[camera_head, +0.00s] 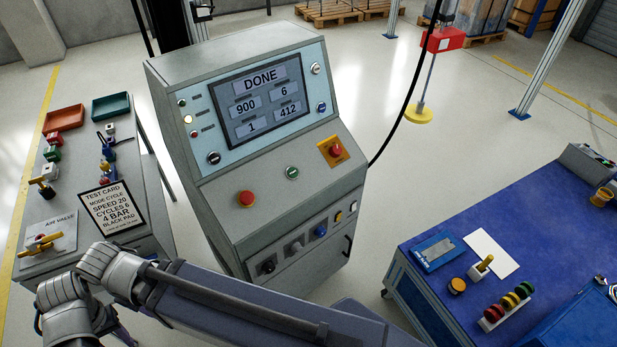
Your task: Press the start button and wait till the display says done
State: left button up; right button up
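The grey control console (225,205) stands upright in the middle of the view. Its display (262,97) reads DONE at the top, with 900, 6, 1 and 412 in the boxes below. Nothing touches these buttons. One of my arms crosses the bottom left below the console.
A left bench (148,222) carries valves, red and green trays (110,106) and a test card (112,208). A blue-topped table (545,222) with coloured parts stands at right. A black cable hangs right of the console. Open floor lies between console and table.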

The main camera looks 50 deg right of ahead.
aim_at(292, 172)
jog(key=z, duration=1.65)
